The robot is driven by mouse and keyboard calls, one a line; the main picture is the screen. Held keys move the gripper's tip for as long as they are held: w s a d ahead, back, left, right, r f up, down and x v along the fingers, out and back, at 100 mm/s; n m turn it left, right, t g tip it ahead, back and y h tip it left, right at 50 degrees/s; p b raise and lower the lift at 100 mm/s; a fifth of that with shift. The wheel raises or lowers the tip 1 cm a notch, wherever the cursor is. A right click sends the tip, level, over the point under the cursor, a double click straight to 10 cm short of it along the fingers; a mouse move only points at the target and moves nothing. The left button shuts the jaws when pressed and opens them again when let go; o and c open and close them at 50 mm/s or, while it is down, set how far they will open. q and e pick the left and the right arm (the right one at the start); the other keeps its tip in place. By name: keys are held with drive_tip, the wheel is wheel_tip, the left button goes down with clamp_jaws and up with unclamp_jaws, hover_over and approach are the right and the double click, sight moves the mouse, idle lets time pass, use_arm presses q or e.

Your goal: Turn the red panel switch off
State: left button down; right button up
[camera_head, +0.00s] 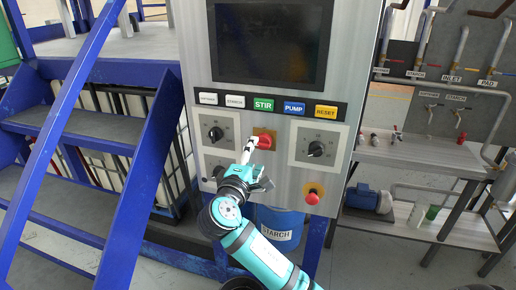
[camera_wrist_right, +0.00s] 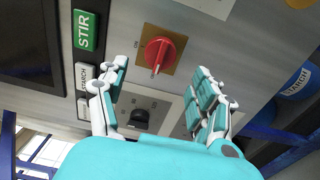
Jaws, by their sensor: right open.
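The red panel switch (camera_head: 264,142) is a red rotary knob on a brownish-gold square plate, in the middle of the grey control panel (camera_head: 345,62). In the right wrist view the red switch (camera_wrist_right: 158,54) is above and between my fingers, with its pointer end aimed down toward me. An "ON" mark shows on the panel to its left there. My right gripper (camera_head: 254,148) is at the switch in the head view. In the wrist view the right gripper (camera_wrist_right: 162,88) has its two fingers wide apart and nothing between them. Whether it touches the switch cannot be told. My left gripper is not in view.
Black knobs (camera_head: 216,134) and (camera_head: 316,149) flank the switch. A row of labelled buttons, including the green STIR button (camera_head: 263,104), runs above it. A red mushroom button (camera_head: 312,198) sits lower right. Blue stairs (camera_head: 75,125) stand left, a pipe bench (camera_head: 420,150) right.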

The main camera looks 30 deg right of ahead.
drive_tip(key=v, duration=0.6)
drive_tip(key=shift+s+a, duration=0.15)
drive_tip(key=w+a+f+n+g+y+b, duration=0.1)
drive_tip(key=a+f+n+y+b, duration=0.2)
drive_tip(key=f, duration=1.6)
drive_tip(key=w+f+n+g+y+b, duration=0.1)
drive_tip(key=w+f+y+b, duration=0.2)
drive_tip(key=f, duration=1.5)
drive_tip(key=s+a+f+g+y+b, duration=0.1)
drive_tip(key=s+f+y, duration=0.35)
drive_tip(key=f, duration=0.75)
drive_tip(key=s+a+f+m+g+b, duration=0.1)
drive_tip(key=s+f+m+g+b, duration=0.15)
drive_tip(key=s+f, duration=1.15)
drive_tip(key=s+f+m+g+y+b, duration=0.1)
drive_tip(key=s+f+m, duration=0.1)
drive_tip(key=s+f, duration=0.5)
drive_tip(key=s+f+m+g+y+b, duration=0.1)
drive_tip(key=s+f+m+g+b, duration=0.1)
drive_tip(key=s+f, duration=0.5)
drive_tip(key=s+f+m+g+y+b, duration=0.1)
drive_tip(key=s+f, duration=0.6)
drive_tip(key=s, duration=0.9)
drive_tip(key=shift+s+d+f+m+g+b, duration=0.25)
drive_tip(key=shift+s+f+m+g+b, duration=0.25)
drive_tip(key=shift+m, duration=0.65)
